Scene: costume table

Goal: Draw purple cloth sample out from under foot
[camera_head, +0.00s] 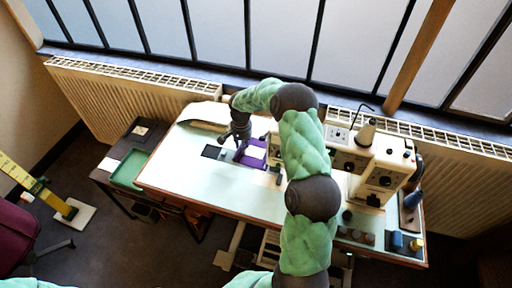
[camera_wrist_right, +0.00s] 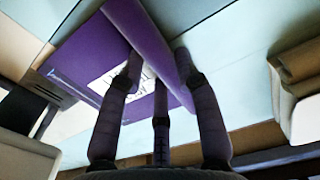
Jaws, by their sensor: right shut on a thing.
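The purple cloth sample (camera_head: 253,153) lies on the pale sewing table, with a white label on it, close to the left end of the white sewing machine (camera_head: 375,160). My right gripper (camera_head: 238,143) is at the cloth's left side, pointing down. In the right wrist view the purple cloth (camera_wrist_right: 88,50) rises in a fold between the fingers of my right gripper (camera_wrist_right: 158,72), which are shut on it. The label shows behind the fingers. The foot is not clear in either view; my right arm covers part of the machine. My left gripper is not in view.
A green tray (camera_head: 130,168) stands on a low side table left of the sewing table (camera_head: 185,165). Blue and yellow spools (camera_head: 397,240) stand at the table's right end. Radiators and a window run behind. The tabletop left of the cloth is mostly free.

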